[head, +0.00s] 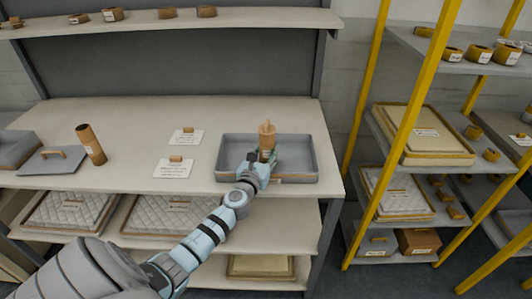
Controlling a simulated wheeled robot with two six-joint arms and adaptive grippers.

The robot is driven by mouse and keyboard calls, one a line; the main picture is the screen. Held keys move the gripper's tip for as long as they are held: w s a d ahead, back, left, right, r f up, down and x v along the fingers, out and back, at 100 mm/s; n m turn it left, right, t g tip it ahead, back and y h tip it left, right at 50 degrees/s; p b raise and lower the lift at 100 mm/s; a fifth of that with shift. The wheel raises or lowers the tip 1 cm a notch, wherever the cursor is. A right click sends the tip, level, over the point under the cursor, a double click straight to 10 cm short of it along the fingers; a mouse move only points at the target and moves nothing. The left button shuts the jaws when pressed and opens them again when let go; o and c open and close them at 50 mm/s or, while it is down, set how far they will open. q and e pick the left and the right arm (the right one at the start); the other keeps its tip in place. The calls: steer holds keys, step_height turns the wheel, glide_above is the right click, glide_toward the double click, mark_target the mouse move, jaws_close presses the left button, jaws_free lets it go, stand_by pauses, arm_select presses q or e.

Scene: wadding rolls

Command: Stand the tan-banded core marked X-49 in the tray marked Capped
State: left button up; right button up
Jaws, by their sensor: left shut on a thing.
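My left gripper (262,167) is shut on a tan upright core (267,136) at the grey tray (303,176) on the bench. A second brown core (91,145) stands slightly tilted at the bench's left. The tray's label cannot be read. My right gripper is not in view.
Two white cards with small tan blocks, a rear card (185,137) and a front card (173,168), lie left of the tray. A grey lid-like piece (50,160) lies at the far left. A yellow-posted rack (411,118) stands to the right.

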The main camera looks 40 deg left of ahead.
arm_select(q)
steer(key=shift+s+f, duration=0.1)
steer(key=shift+f, duration=0.35)
steer(key=o, duration=1.3)
steer(key=shift+s+d, duration=0.15)
steer(key=shift+s, duration=0.05)
steer(key=shift+c, duration=0.2)
steer(key=shift+r, duration=0.3)
steer(key=shift+s+d+r+p, duration=0.1)
steer(key=shift+s+p, duration=0.15)
steer(key=shift+p, duration=0.3)
steer(key=v, duration=1)
steer(key=shift+s+p, duration=0.3)
steer(key=shift+s, duration=0.1)
steer(key=shift+d+r, duration=0.1)
steer(key=shift+r, duration=0.1)
